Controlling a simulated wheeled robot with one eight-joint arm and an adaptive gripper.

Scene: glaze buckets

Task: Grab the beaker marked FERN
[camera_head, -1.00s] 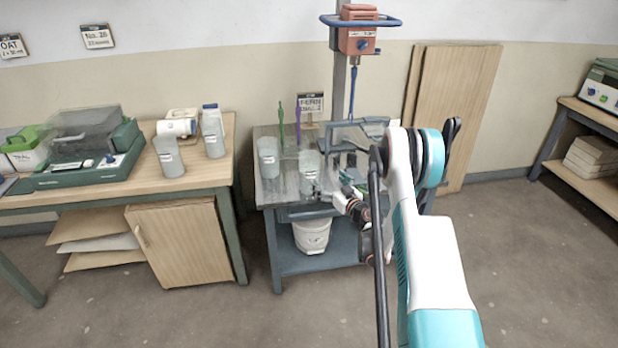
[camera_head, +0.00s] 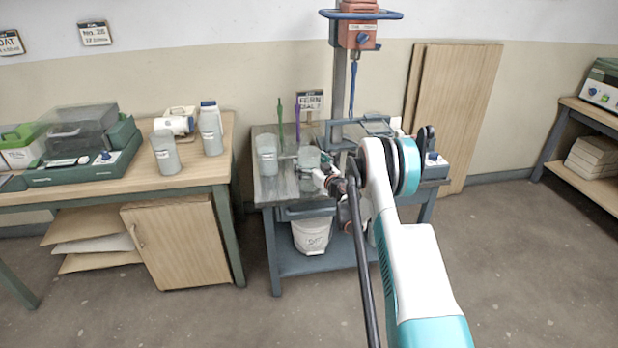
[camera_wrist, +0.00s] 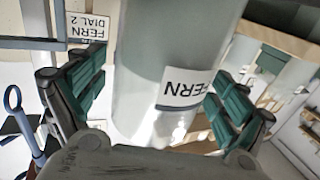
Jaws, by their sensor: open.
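The beaker marked FERN (camera_wrist: 160,70) is a grey translucent cup whose white label reads FERN in the wrist view. It stands between the two green-padded fingers of my gripper (camera_wrist: 156,104), which is open, with a finger on either side. I cannot tell whether either pad touches it. In the head view the beaker (camera_head: 309,157) stands on the grey stand table (camera_head: 272,190), with my gripper (camera_head: 324,178) against its front right side. Its lower part is partly hidden by my gripper there.
A similar beaker (camera_head: 267,158) stands to the left on the same table. Green and purple stirrers (camera_head: 297,122) and a FERN DIAL 2 sign (camera_head: 311,101) are behind. A mixer column (camera_head: 338,85) rises at the back. A white bucket (camera_head: 311,235) sits on the lower shelf.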

